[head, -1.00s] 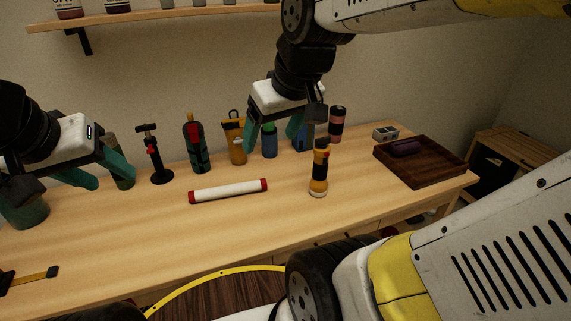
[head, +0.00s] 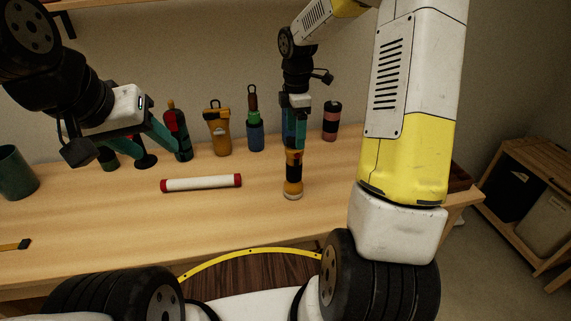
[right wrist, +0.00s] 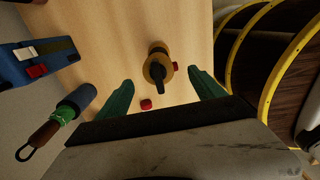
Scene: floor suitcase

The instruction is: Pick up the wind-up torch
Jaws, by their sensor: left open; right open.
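The wind-up torch (head: 293,187), orange with a black middle band and a red spot near its top, stands upright on the wooden table. In the right wrist view the torch (right wrist: 155,66) shows from above, its round orange top with a black part across it lying between the fingers. My right gripper (head: 295,147) is open and points down right over the torch's top; in the right wrist view its two green fingers (right wrist: 162,78) are spread apart. I cannot tell whether they touch it. My left gripper (head: 160,153) is open and empty over the table's left, near the pump.
A white tube with red ends (head: 201,183) lies left of the torch. Behind stand a dark green bottle (head: 183,146), an orange bottle (head: 218,136), a blue bottle (head: 255,137) and a pink-black canister (head: 331,120). My right arm hides much of the table's right side.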

